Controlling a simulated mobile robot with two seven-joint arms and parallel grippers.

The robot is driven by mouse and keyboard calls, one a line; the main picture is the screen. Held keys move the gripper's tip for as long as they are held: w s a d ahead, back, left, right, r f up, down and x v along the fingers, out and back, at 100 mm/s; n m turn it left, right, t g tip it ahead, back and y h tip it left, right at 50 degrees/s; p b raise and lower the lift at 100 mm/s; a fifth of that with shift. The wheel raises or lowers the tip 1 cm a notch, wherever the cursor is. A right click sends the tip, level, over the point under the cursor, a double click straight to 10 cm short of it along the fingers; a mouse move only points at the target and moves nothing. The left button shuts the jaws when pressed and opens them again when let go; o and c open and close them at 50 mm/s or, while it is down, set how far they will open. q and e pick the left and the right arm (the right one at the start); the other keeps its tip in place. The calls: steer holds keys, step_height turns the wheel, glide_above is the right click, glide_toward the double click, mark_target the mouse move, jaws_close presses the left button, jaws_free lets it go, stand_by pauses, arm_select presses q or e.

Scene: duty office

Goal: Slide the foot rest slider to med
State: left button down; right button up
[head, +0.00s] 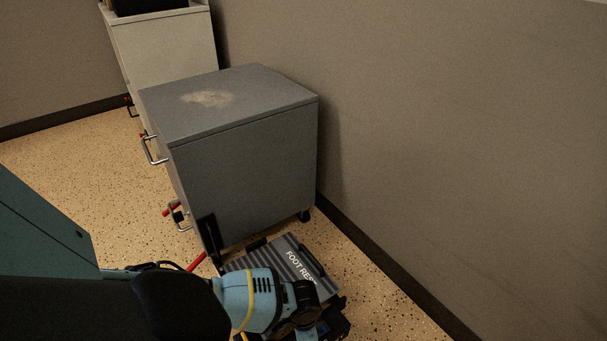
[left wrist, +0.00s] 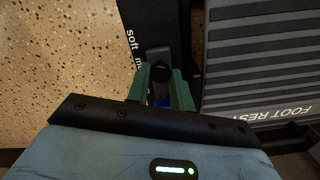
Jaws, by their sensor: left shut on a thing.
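The foot rest (head: 272,259) is a grey ridged pad with white lettering on the floor beside the grey cabinet. It also shows at the right of the left wrist view (left wrist: 262,75). Along its side is a black slider panel (left wrist: 143,22) with white marks "soft" and what looks like the start of "med"; the rest is hidden. My left gripper (left wrist: 160,80) has its green fingers shut on the dark slider knob (left wrist: 160,71), close to the partly covered "m" mark. In the head view my left arm covers the near part of the foot rest. My right gripper is not in view.
A grey cabinet (head: 245,180) with metal handles stands just behind the foot rest. A pale cabinet (head: 165,48) is farther back. The wall (head: 450,140) bounds the right side. Speckled floor (head: 70,165) is open at the left.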

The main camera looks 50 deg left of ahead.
arm_select(q)
steer(key=shift+s, duration=0.15)
steer(key=c, duration=1.7)
jaws_free()
steer(key=o, duration=0.5)
step_height(320, 180, up, 8)
steer(key=p, duration=0.4)
steer(key=shift+p, duration=0.3)
steer(key=shift+f, duration=0.1)
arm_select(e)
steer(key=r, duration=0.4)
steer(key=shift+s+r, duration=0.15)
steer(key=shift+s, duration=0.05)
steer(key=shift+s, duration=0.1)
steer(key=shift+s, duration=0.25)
